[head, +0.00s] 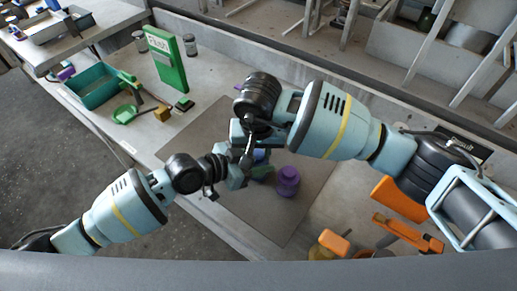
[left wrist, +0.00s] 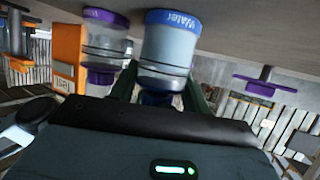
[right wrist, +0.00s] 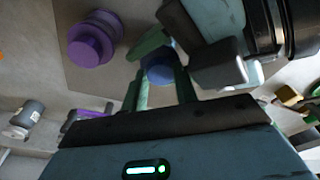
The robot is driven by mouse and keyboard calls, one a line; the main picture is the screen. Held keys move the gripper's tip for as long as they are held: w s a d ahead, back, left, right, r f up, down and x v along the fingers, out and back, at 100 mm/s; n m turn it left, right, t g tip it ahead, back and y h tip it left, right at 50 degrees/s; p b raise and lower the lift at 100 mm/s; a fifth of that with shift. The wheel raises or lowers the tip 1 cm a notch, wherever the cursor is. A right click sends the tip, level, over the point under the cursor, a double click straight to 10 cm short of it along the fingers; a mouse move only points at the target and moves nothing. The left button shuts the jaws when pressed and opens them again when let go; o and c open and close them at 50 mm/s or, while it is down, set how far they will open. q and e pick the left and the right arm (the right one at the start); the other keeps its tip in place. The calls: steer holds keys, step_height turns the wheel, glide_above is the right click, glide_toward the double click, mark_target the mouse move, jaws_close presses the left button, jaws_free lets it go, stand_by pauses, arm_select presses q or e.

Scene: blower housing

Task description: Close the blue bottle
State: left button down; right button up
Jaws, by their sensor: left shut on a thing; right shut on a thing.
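The blue bottle (left wrist: 168,45), labelled "Water", fills the middle of the left wrist view, which shows it upside down. My left gripper (left wrist: 160,88) is shut on it, with a finger at each side. A darker blue part shows at its near end. In the right wrist view, a round blue piece (right wrist: 159,67), apparently the cap, sits between the fingertips of my right gripper (right wrist: 158,75), which is shut on it. In the head view, my left gripper (head: 236,178) and right gripper (head: 250,150) meet close together and hide most of the bottle. I cannot tell whether the cap touches the bottle.
A purple bottle (head: 288,181) stands on the grey mat (head: 292,220), just right of the grippers. A green bin (head: 95,88) and green sign (head: 166,60) are at the left. Orange tools (head: 408,232) lie at the right. The mat's near part is clear.

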steer(key=shift+m, duration=1.1)
steer(key=o, duration=1.1)
steer(key=shift+a, duration=0.1)
steer(key=shift+a+r, duration=0.1)
steer(key=shift+r, duration=0.2)
step_height(320, 180, up, 4)
steer(key=shift+s+f, duration=0.1)
